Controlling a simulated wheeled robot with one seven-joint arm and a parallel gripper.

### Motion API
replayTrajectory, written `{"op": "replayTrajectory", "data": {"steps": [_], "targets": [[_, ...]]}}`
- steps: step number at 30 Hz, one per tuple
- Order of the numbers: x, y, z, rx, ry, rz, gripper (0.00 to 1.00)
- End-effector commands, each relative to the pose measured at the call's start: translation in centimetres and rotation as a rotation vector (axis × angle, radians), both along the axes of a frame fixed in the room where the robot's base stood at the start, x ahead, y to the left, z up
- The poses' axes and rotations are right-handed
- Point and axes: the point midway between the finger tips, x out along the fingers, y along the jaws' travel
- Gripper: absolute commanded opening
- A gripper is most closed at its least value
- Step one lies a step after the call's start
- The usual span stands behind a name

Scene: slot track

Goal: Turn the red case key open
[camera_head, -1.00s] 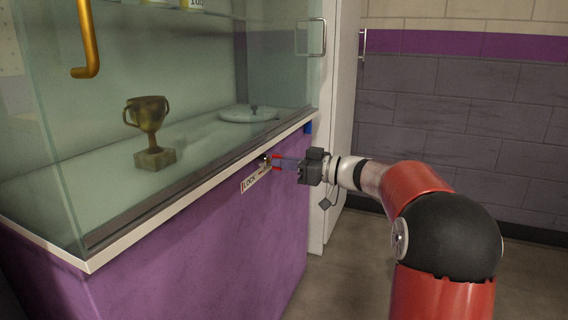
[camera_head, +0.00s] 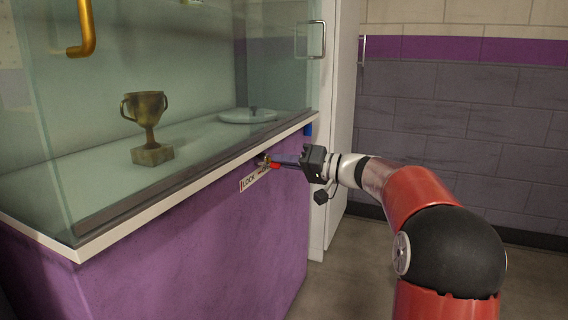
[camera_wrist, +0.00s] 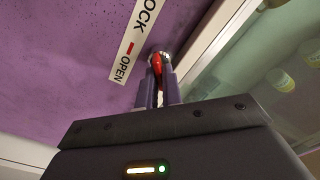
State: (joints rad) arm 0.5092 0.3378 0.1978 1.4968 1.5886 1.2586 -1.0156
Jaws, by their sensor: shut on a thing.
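The red key (camera_wrist: 157,64) sits in a round silver lock (camera_wrist: 166,54) on the purple case front, just under the case's pale ledge. My gripper (camera_wrist: 160,84) is shut on the key, with one finger on each side of it. In the head view my gripper (camera_head: 276,162) reaches the lock from the right, and a bit of red shows at its fingertips. A white label (camera_wrist: 135,40) beside the lock reads LOCK and OPEN with a red mark between; it also shows in the head view (camera_head: 250,181). The key's exact angle is hard to tell.
The glass display case (camera_head: 160,60) above holds a bronze trophy (camera_head: 147,125) and a pale plate (camera_head: 247,116). A gold handle (camera_head: 85,40) is on the glass. A white cabinet (camera_head: 340,130) stands right of the case. Open floor lies in front.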

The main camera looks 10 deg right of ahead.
Motion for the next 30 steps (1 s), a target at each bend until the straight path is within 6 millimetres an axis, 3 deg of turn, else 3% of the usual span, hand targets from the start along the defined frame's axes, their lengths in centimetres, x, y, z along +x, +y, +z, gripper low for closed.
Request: {"op": "replayTrajectory", "data": {"steps": [18,30], "targets": [[0.09,-0.1,-0.1,0.322,0.447,-0.001,0.0],[0.09,-0.1,-0.27,0.43,0.593,-0.001,0.0]]}}
